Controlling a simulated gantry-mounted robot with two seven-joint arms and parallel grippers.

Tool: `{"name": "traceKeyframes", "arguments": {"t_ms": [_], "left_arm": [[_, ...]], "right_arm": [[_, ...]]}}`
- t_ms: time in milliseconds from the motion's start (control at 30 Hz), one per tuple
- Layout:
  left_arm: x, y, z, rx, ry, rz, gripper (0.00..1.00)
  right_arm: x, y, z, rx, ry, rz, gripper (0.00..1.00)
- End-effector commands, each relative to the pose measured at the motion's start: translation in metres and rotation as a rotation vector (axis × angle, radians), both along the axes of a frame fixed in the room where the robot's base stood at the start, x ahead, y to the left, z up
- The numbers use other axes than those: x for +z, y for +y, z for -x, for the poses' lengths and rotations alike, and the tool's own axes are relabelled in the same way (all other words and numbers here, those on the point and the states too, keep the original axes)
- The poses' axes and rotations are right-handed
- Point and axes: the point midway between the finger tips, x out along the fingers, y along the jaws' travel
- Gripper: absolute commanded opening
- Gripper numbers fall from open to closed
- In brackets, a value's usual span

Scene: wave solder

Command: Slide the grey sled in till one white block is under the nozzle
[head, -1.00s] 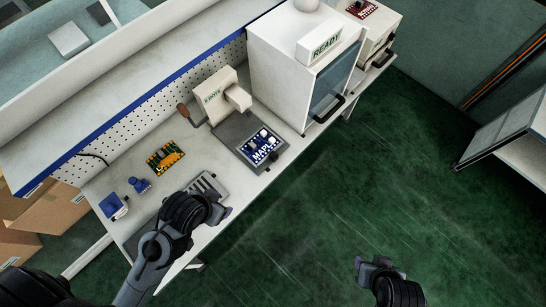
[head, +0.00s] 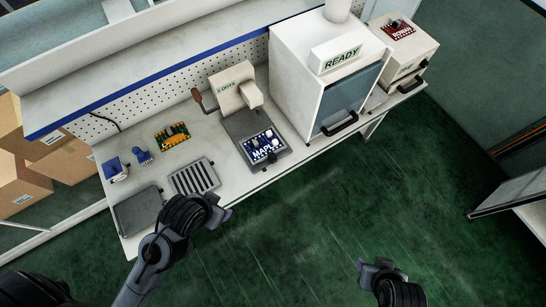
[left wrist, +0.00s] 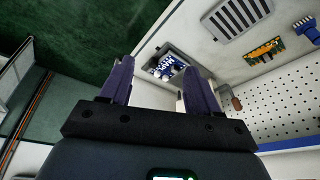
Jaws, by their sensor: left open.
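The grey sled (head: 284,157) lies at the front of the cream nozzle machine (head: 232,84) on the bench. It carries a blue board (head: 262,147) marked MAPLE with white blocks on it, and a dark knob shows at its front edge. The board sits in front of the machine's overhanging head (head: 251,96); the nozzle tip is hidden. My left gripper (head: 222,212) is open and empty, over the bench's front edge, left of and apart from the sled. In the left wrist view, the board (left wrist: 166,67) shows between the open fingers (left wrist: 158,86). My right gripper (head: 374,265) is over the floor, away from the bench.
A slotted grey grille (head: 194,178) and a dark flat plate (head: 138,211) lie left of the sled. A green-orange board (head: 172,136) and blue items (head: 141,155) stand behind them. A white READY cabinet (head: 303,75) stands right of the machine. Floor in front is clear.

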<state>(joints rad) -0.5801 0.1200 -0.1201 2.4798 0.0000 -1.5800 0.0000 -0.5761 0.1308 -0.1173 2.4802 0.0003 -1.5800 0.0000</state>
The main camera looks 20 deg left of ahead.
Motion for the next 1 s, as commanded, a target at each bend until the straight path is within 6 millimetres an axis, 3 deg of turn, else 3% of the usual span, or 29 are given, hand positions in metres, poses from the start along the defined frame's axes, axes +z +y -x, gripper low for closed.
{"name": "traceKeyframes", "arguments": {"t_ms": [33,100,267,467,567,733,867,1000], "left_arm": [[-0.005,-0.003,-0.002,-0.008,0.002,0.001,0.62],[-0.029,-0.027,-0.011,-0.075,0.016,0.018,0.62],[-0.065,-0.075,-0.025,-0.227,0.046,0.031,0.62],[-0.114,-0.146,-0.038,-0.472,0.081,0.011,0.62],[-0.146,-0.188,-0.043,-0.637,0.100,-0.030,0.62],[-0.226,-0.261,-0.046,-1.033,0.143,-0.237,0.62],[-0.294,-0.281,-0.057,-1.316,0.200,-0.526,0.62],[-0.359,-0.259,-0.096,-1.514,0.302,-0.931,0.62]], "right_arm": [[-0.003,0.000,0.000,0.000,0.000,0.000,0.43],[-0.016,-0.002,-0.002,0.001,-0.009,0.005,0.43],[-0.040,0.004,0.001,-0.003,0.004,-0.011,0.43],[-0.073,0.007,0.004,-0.007,0.011,-0.023,0.43],[-0.096,0.005,0.003,-0.008,0.009,-0.019,0.43],[-0.152,0.004,0.003,-0.004,0.007,-0.013,0.43],[-0.195,0.002,0.003,0.000,0.008,-0.005,0.43],[-0.239,0.001,0.002,0.001,0.008,-0.003,0.43]]}}
